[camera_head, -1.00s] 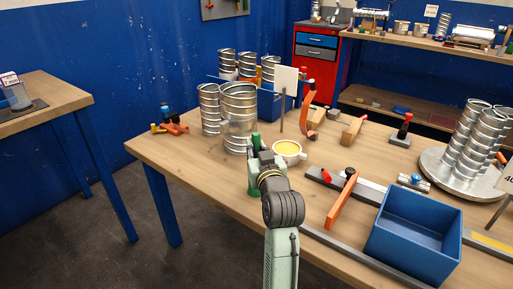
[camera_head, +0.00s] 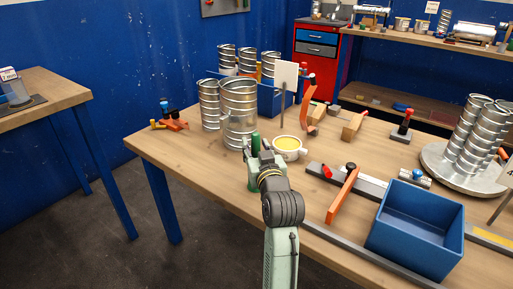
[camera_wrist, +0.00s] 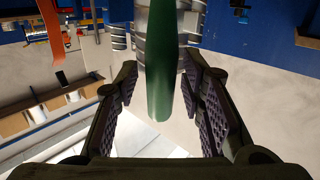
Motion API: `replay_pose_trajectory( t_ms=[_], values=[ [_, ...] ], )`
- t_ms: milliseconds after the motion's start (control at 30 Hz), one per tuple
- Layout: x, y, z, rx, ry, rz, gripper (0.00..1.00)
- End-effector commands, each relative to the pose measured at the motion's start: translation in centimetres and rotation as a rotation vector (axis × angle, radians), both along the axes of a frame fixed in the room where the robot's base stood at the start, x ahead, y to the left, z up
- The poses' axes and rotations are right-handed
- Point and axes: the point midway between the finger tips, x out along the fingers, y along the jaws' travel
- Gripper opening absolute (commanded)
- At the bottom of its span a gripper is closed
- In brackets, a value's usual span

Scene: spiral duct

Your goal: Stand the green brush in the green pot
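The green brush shows as a smooth green handle in the wrist view (camera_wrist: 162,70), pointing toward the camera between my finger pads. Its top also shows in the head view (camera_head: 255,142), upright just beyond my gripper (camera_head: 258,153). My gripper (camera_wrist: 162,90) is open around the handle; narrow gaps show between the pads and the handle. The brush's lower end is hidden. I cannot make out the green pot clearly; my wrist and arm cover the table just in front of the handle.
Silver spiral ducts (camera_head: 239,115) stand close behind the brush. A white cup with yellow contents (camera_head: 289,146) stands close to its right.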

Motion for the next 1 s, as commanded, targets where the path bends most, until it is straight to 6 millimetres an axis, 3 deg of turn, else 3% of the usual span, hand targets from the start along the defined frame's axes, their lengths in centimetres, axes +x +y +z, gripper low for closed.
replay_pose_trajectory(
  t_ms=[367,800,1000],
  values=[
    [-0.3,-0.1,0.0,0.000,0.000,-0.001,0.41],
    [-6.5,-1.5,0.3,0.001,0.001,-0.002,0.41],
    [-7.3,-1.7,0.3,0.000,0.000,0.000,0.41]
  ],
)
